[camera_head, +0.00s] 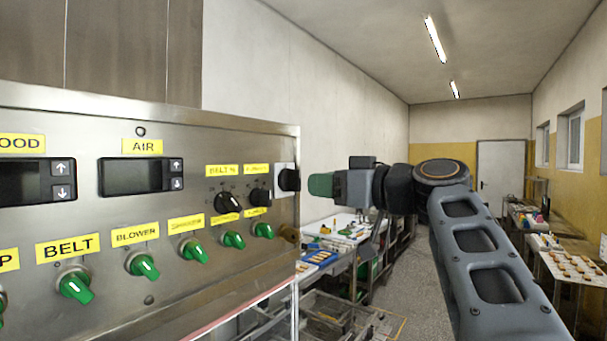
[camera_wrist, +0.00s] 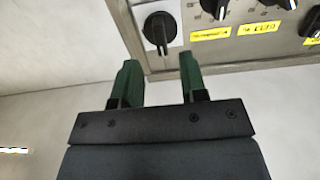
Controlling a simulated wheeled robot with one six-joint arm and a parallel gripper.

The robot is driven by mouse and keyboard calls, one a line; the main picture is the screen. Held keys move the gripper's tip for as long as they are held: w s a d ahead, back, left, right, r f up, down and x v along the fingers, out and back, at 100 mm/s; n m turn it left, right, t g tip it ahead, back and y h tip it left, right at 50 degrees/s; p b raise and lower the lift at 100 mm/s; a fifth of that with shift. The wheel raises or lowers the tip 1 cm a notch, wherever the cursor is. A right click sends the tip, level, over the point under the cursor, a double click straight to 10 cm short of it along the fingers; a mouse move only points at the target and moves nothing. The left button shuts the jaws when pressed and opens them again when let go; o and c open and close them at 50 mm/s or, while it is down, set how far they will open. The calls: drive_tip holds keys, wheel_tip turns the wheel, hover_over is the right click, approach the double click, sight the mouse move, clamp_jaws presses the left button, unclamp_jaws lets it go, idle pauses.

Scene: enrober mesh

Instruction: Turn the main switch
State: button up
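The main switch appears to be the black rotary knob (camera_head: 289,180) on a white plate at the right end of the steel control panel (camera_head: 170,270). My gripper (camera_head: 320,184) is just right of the knob in the head view, with green fingers. In the wrist view my gripper (camera_wrist: 158,58) is open and empty, its two fingers apart below the knob. A gap shows between fingertips and knob, and I see no contact.
Other black knobs (camera_head: 228,202) sit left of the switch, above a row of green selector knobs (camera_head: 144,267). A brownish knob (camera_head: 288,233) is below the switch. A table (camera_head: 338,240) with small items stands behind my arm. The aisle floor (camera_head: 425,260) is clear.

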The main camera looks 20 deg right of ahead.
sight(300, 182)
drive_tip(key=shift+p+x, duration=0.85)
drive_tip(key=shift+x, duration=1.95)
clamp_jaws()
